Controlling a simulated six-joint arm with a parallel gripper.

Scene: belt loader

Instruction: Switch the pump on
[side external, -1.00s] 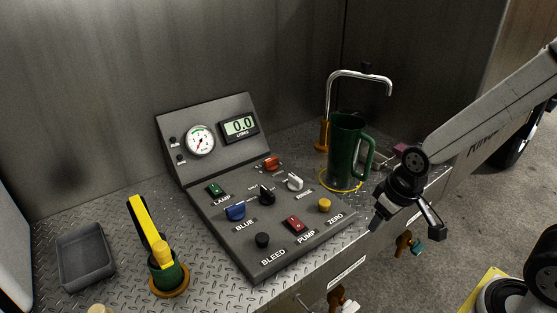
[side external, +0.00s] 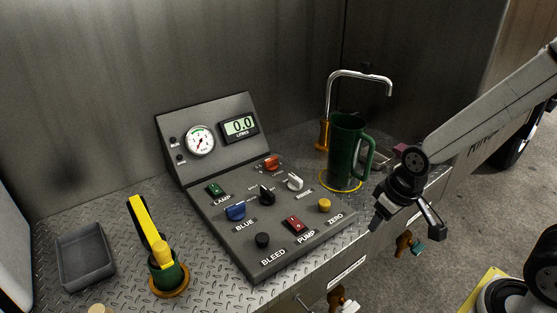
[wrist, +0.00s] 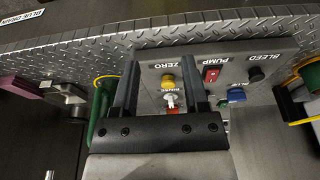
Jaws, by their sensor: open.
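The pump switch is a red rocker (side external: 294,225) above the PUMP label, near the front edge of the sloped grey control panel (side external: 262,265). It also shows in the wrist view (wrist: 212,74), right of my gripper's fingers. Its on or off position is too small to tell. My gripper (side external: 407,228) is open and empty, to the right of the panel and apart from it, near the bench's front edge. In the wrist view its two fingers (wrist: 160,82) stand wide apart, with the yellow ZERO button (wrist: 167,80) and the white RINSE knob seen between them.
A green mug (side external: 346,152) stands under the metal spout (side external: 360,74), between panel and gripper at the back. A yellow-handled item (side external: 147,225) and grey tray (side external: 84,257) sit left.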

